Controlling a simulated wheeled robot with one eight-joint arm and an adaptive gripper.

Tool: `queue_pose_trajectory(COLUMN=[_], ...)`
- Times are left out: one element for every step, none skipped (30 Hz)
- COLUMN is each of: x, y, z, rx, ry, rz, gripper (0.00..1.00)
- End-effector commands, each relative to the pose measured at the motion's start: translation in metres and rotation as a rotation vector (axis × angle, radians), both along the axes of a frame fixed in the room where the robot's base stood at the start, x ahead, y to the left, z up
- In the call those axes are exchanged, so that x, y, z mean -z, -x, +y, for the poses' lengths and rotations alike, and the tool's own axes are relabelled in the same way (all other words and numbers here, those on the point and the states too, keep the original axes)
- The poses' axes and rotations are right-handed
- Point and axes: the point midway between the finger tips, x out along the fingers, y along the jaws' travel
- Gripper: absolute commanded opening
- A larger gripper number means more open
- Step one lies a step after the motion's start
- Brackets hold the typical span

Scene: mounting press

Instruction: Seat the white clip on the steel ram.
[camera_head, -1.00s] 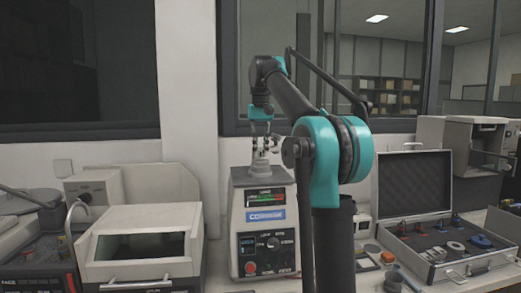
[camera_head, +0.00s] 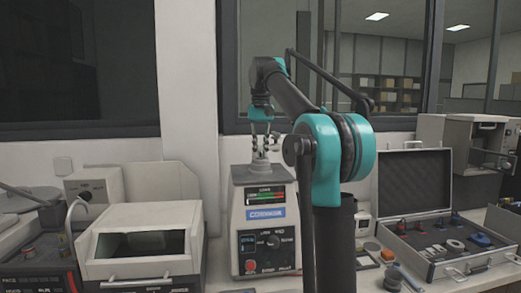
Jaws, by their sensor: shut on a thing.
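The press (camera_head: 265,228) is a pale box with a lit display, a blue label, a dial and a red button. Its grey steel ram (camera_head: 261,168) stands upright on top. My gripper (camera_head: 264,149) points down right above the ram, with its dark fingers close to the ram's top. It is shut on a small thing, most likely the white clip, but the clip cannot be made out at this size. Whether the clip touches the ram cannot be told.
A pale machine with a hinged lid (camera_head: 140,245) stands left of the press. An open case (camera_head: 432,262) with several small parts lies at the right. Small items, including an orange-topped one (camera_head: 372,247), lie between press and case. A wall and window are behind.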

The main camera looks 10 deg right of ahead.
Motion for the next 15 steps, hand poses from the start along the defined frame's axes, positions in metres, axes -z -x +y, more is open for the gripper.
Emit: queue_pose_trajectory(x=[0.0008, 0.0010, 0.0011, 0.0011, 0.0011, 0.0011, 0.0010, 0.0010, 0.0010, 0.0010, 0.0010, 0.0010, 0.0010, 0.0010, 0.0009], y=[0.0000, 0.0000, 0.0000, 0.0000, 0.0000, 0.0000, 0.0000, 0.0000, 0.0000, 0.0000, 0.0000, 0.0000, 0.0000, 0.0000, 0.0000], z=[0.0000, 0.0000, 0.0000, 0.0000, 0.0000, 0.0000, 0.0000, 0.0000, 0.0000, 0.0000, 0.0000, 0.0000, 0.0000, 0.0000, 0.0000], rx=[0.000, 0.000, 0.000, 0.000, 0.000, 0.000, 0.000, 0.000, 0.000, 0.000, 0.000, 0.000, 0.000, 0.000, 0.000], ry=[0.000, 0.000, 0.000, 0.000, 0.000, 0.000, 0.000, 0.000, 0.000, 0.000, 0.000, 0.000, 0.000, 0.000, 0.000], rz=[0.000, 0.000, 0.000, 0.000, 0.000, 0.000, 0.000, 0.000, 0.000, 0.000, 0.000, 0.000, 0.000, 0.000, 0.000], gripper=[0.00, 0.00, 0.00, 0.00, 0.00, 0.00, 0.00, 0.00, 0.00, 0.00, 0.00, 0.19, 0.23, 0.26, 0.31])
